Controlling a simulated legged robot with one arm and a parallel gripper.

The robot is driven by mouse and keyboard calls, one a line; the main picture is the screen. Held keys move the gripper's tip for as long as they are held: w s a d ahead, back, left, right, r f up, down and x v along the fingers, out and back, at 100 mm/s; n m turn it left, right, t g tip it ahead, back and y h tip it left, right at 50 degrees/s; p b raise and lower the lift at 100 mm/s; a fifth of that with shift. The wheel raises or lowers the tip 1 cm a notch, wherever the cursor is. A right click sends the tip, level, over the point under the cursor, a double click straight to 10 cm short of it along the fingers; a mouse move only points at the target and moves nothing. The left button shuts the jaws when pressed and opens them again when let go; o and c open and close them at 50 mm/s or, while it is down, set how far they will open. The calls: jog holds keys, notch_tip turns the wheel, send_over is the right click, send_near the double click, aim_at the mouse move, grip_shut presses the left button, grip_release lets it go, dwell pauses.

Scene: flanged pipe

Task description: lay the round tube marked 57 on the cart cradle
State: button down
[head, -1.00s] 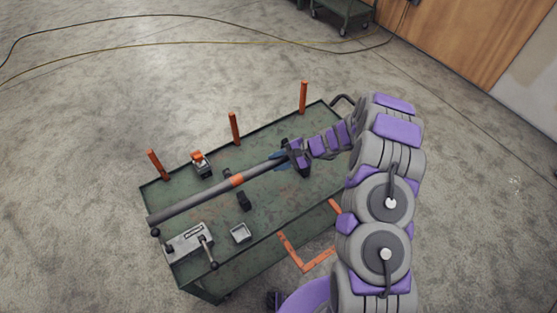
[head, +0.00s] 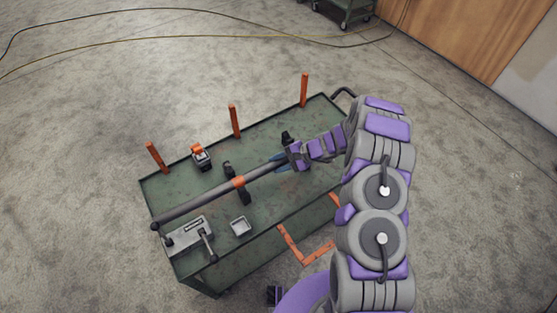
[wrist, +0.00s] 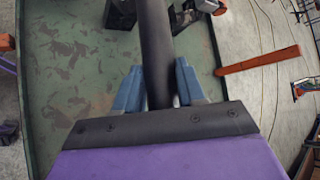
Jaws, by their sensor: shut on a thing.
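A long dark round tube (head: 205,202) with an orange band (head: 238,183) lies lengthwise over the green cart (head: 265,215). No marking 57 can be read on it. My gripper (head: 284,163) is shut on the tube near its right end. In the wrist view the tube (wrist: 156,45) runs between the two blue fingers (wrist: 155,88). Dark cradle blocks (head: 243,194) show beneath and beside the tube near the orange band. Another dark block (head: 285,138) stands by my gripper. I cannot tell whether the tube touches the blocks.
Orange posts (head: 234,121) stand along the cart's far edge. A grey vise-like block (head: 188,235), a small square tray (head: 240,226) and an orange-topped device (head: 200,156) sit on the cart. An orange bracket (head: 300,255) sticks out from the near side. Cables lie on the floor behind.

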jog(key=shift+f+b, duration=1.15)
jog(key=shift+f, duration=0.8)
jog(key=shift+s+d+b, duration=0.1)
jog(key=shift+d+b, duration=0.05)
jog(key=shift+b, duration=0.15)
jog(key=shift+s+d+f+b, duration=0.1)
jog(key=shift+s+f+b, duration=0.05)
jog(key=shift+f+b, duration=0.35)
jog(key=c, duration=0.8)
grip_release()
jog(key=shift+f, duration=0.1)
jog(key=shift+o, duration=1.2)
jog(key=p+v, duration=0.3)
jog(key=v, duration=1.4)
jog(key=shift+d, duration=0.15)
